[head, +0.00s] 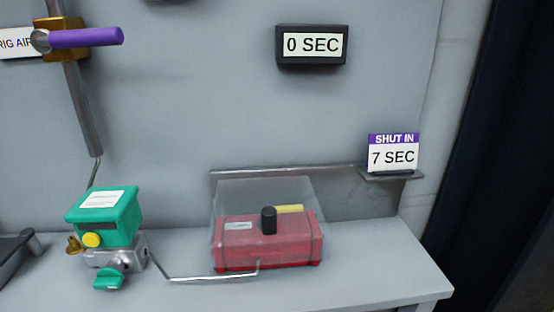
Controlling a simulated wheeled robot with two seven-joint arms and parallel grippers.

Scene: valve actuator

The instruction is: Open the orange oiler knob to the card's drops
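No orange oiler knob and no drops card can be made out in the head view. The one card that shows (393,157) has a purple band reading "SHUT IN" above "7 SEC" and stands on a small ledge at the right. A green-topped unit (105,215) with a white label, a yellow round button (92,240) and a brass fitting (74,245) sits on the bench at the left. A green knob (108,279) is on its metal lower body. Neither of my grippers is in view.
A red actuator (265,250) with a black knob and yellow pointer sits under a clear cover. A thin metal tube (200,277) runs to it. A purple lever (85,37) is on a pipe valve. A display (312,45) reads "0 SEC". The bench's front right (385,275) is clear.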

